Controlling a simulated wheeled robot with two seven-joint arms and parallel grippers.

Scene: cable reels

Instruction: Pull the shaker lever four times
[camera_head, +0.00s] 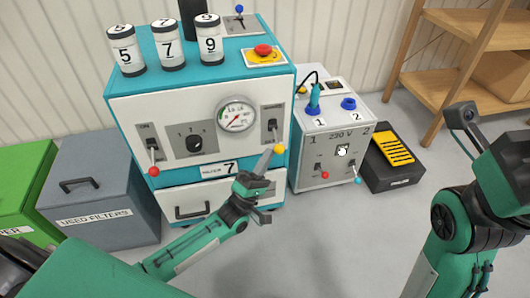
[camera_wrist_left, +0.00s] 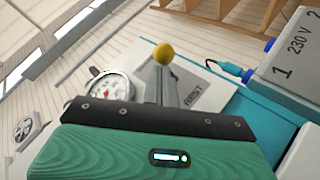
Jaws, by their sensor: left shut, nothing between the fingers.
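The teal and white machine (camera_head: 190,105) has a lever with a yellow ball (camera_head: 279,149) at the right of its front panel. The ball hangs low, below its switch plate (camera_head: 272,122). In the left wrist view the yellow ball (camera_wrist_left: 163,54) shows just beyond the fingertips. My left gripper (camera_head: 266,161) is shut and empty, its grey fingers (camera_wrist_left: 160,86) pointing up at the ball. I cannot tell whether they touch.
A round gauge (camera_head: 237,115) and a black knob (camera_head: 195,143) sit between the levers. A 230 V box (camera_head: 330,135) with small levers stands right of the machine. A grey bin (camera_head: 95,195) stands at the left. The floor in front is clear.

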